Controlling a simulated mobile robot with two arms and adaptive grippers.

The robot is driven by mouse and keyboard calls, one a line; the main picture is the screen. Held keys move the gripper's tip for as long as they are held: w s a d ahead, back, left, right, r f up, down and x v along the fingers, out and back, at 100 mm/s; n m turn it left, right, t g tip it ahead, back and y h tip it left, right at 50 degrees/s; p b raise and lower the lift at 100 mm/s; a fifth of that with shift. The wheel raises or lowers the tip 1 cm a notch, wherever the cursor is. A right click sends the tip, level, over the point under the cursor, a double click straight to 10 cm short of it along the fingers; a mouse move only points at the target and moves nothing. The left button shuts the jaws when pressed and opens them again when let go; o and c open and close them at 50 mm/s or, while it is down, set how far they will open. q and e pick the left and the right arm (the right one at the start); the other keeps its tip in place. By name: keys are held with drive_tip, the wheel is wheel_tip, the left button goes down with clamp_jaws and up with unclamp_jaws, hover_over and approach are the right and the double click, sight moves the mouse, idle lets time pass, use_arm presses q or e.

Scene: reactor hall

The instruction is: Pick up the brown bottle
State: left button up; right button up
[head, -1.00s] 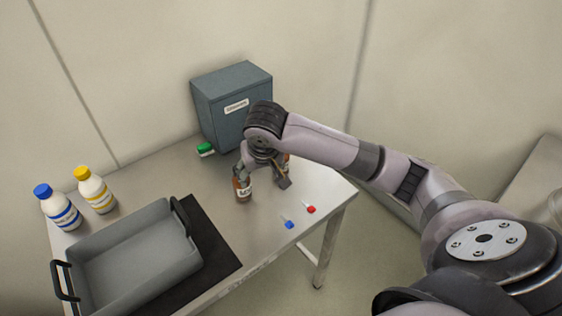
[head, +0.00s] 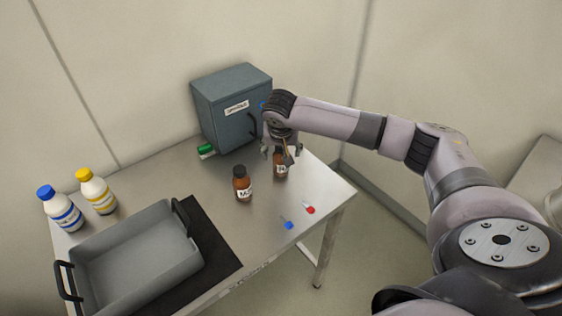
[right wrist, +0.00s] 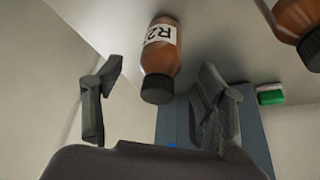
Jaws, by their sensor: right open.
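Two brown bottles with black caps and white labels stand upright on the table. One brown bottle (head: 242,184) is in the open in the head view; the other brown bottle (head: 280,171) is partly hidden under my right gripper (head: 282,152). In the right wrist view, my right gripper (right wrist: 160,105) is open and empty. The bottle labelled "R2" (right wrist: 162,50) shows between its fingers, with its cap towards the gripper. The second bottle (right wrist: 296,18) is cut off at the top right corner. My left gripper is not in view.
A grey cabinet (head: 228,112) stands at the back of the table (head: 225,225), with a green-topped item (head: 205,150) beside it. A grey tray (head: 135,255) on a black mat, two white bottles (head: 80,200), and small blue (head: 288,225) and red (head: 309,210) items are around.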

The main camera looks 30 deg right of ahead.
drive_tip(key=shift+p+x, duration=0.45)
drive_tip(key=shift+x, duration=2.65)
drive_tip(key=shift+a, duration=0.15)
drive_tip(key=shift+c, duration=0.3)
drive_tip(key=shift+r, duration=0.1)
drive_tip(key=c, duration=1.3)
wheel_tip(320, 180, up, 20)
drive_tip(key=b, duration=0.1)
drive_tip(key=shift+b, duration=0.4)
